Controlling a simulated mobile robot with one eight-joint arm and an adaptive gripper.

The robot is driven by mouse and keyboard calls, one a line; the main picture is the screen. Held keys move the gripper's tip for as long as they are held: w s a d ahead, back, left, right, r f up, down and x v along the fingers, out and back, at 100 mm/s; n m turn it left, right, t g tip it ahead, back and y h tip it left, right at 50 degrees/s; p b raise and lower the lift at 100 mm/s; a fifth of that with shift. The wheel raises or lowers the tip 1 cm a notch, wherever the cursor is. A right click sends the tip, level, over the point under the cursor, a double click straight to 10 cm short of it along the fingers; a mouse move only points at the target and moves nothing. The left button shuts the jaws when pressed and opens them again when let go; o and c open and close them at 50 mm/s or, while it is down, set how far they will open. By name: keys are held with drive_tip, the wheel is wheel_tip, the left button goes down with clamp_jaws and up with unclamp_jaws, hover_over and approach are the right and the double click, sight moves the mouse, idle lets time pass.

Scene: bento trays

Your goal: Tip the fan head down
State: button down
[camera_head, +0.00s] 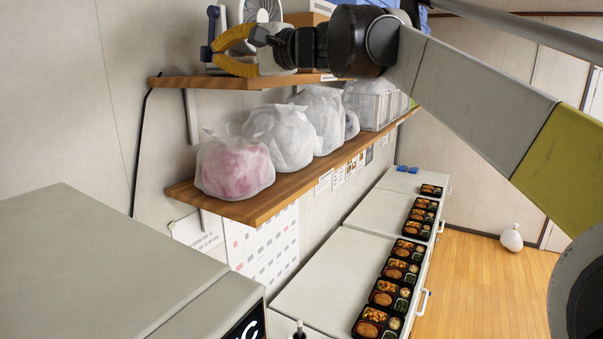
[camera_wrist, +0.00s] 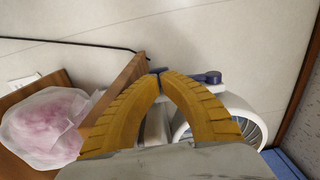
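The white fan (camera_head: 262,11) stands on the upper shelf at the top of the head view, partly hidden behind my gripper and arm. Its round caged head shows at the right of the wrist view (camera_wrist: 245,115), beside my right finger. My gripper (camera_head: 213,52) has curved yellow-orange fingers whose tips meet in the wrist view (camera_wrist: 160,72); it looks shut, with nothing clearly held. A light bar with dark blue ends (camera_wrist: 212,76) lies just past the fingertips; in the head view a blue-and-white upright piece (camera_head: 213,25) stands beside them. Contact cannot be told.
The upper wooden shelf (camera_head: 185,82) runs below my gripper. White bags, one with pink contents (camera_head: 235,168), stand on the lower shelf (camera_head: 262,208). A black cable (camera_head: 140,140) hangs along the wall. Bento trays (camera_head: 388,292) line the counter below.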

sight(208, 53)
drive_tip(key=shift+p+x, duration=0.95)
drive_tip(key=shift+x, duration=1.25)
drive_tip(key=shift+p+x, duration=0.7)
drive_tip(key=shift+x, duration=0.35)
drive_tip(key=shift+r, duration=0.35)
drive_tip(key=shift+a+r+p, duration=0.15)
drive_tip(key=shift+r+p, duration=0.1)
drive_tip(key=shift+p, duration=0.25)
